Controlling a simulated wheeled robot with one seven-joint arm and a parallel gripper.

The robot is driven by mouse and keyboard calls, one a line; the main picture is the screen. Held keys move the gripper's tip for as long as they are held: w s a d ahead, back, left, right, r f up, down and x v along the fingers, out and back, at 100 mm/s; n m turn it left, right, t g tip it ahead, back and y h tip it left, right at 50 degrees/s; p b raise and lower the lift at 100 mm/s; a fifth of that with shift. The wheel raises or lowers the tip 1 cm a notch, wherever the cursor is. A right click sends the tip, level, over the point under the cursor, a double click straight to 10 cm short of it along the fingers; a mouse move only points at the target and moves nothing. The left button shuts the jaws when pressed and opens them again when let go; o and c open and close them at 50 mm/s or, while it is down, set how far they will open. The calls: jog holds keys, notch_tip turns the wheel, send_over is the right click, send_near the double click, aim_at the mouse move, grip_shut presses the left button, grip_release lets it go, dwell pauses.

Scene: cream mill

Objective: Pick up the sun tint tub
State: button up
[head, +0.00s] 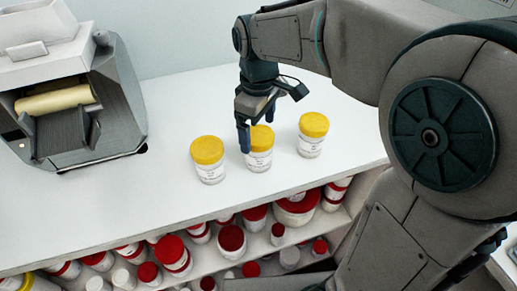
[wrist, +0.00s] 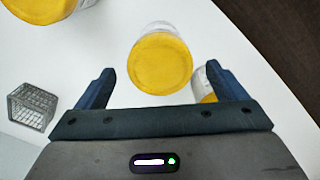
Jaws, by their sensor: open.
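Three white tubs with yellow lids stand upright in a row on the counter: a left tub (head: 208,160), a middle tub (head: 259,149) and a right tub (head: 312,135). Their labels are too small to read, so I cannot tell which is the sun tint tub. My gripper (head: 257,127) is open and points down at the middle tub, partly covering its lid. In the wrist view, one yellow-lidded tub (wrist: 160,62) shows ahead between the open fingers of my gripper (wrist: 159,80). Another shows at the upper left (wrist: 42,8), and one is partly hidden behind the right finger (wrist: 203,88).
A grey machine with a cream roller (head: 55,100) stands at the counter's left. A small wire basket (wrist: 32,106) shows at the wrist view's left. The shelf below (head: 210,262) holds several red-lidded tubs. The white counter (head: 170,110) is clear behind the left tub.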

aim_at(258, 134)
notch_tip(258, 134, down, 5)
jog(key=shift+r, duration=0.1)
jog(key=c, duration=1.2)
jog(key=shift+w+r, duration=0.1)
jog(key=shift+r, duration=0.05)
